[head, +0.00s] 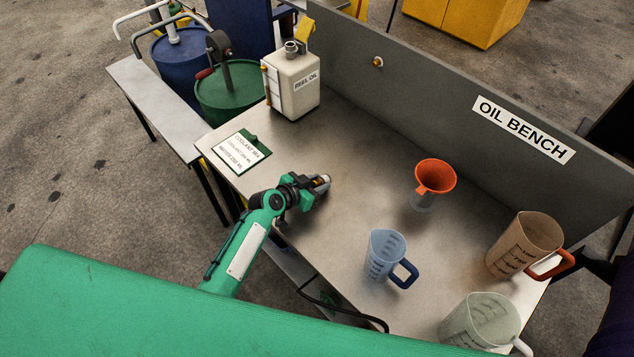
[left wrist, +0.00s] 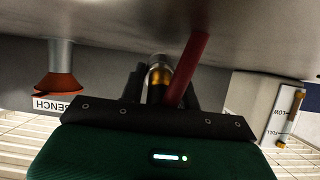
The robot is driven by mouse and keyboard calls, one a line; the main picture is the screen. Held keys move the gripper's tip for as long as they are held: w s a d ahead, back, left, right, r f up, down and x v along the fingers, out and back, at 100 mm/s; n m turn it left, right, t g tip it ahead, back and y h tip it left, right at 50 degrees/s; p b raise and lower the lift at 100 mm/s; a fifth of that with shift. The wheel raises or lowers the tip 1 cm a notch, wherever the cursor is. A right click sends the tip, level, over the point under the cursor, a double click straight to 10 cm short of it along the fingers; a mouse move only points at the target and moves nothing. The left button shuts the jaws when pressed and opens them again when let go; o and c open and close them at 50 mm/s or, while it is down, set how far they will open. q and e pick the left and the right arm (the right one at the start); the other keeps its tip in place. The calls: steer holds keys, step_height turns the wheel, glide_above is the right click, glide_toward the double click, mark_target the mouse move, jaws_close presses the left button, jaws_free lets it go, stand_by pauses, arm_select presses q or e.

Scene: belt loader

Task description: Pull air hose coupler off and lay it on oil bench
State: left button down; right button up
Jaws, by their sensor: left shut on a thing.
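My left gripper (head: 308,189) is shut on the air hose coupler (head: 321,181), a small metal and brass piece that sticks out past the fingertips. The coupler also shows between the dark fingers in the left wrist view (left wrist: 157,78), with a red hose-like length (left wrist: 188,70) beside it. The gripper is low over the grey oil bench (head: 345,150), near its left front edge. I cannot tell whether the coupler touches the bench top. A brass fitting (head: 377,62) sits on the bench's back panel, apart from the gripper. My right gripper is not in view.
A reel oil can (head: 292,88) and a coolant mix clipboard (head: 241,151) lie beyond the gripper. An orange funnel (head: 435,176), a blue jug (head: 385,256), a brown jug (head: 522,246) and a pale jug (head: 478,324) stand to the right. The bench middle is clear.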

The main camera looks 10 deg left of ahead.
arm_select(q)
steer(key=c, duration=0.9)
jaws_free()
steer(key=shift+c, duration=0.2)
steer(key=shift+s+a+r, duration=0.2)
steer(key=shift+s+a, duration=0.15)
steer(key=shift+s, duration=0.1)
steer(key=b+v, duration=0.3)
steer(key=v, duration=0.9)
steer(key=shift+s+r, duration=0.25)
steer(key=shift+s, duration=0.05)
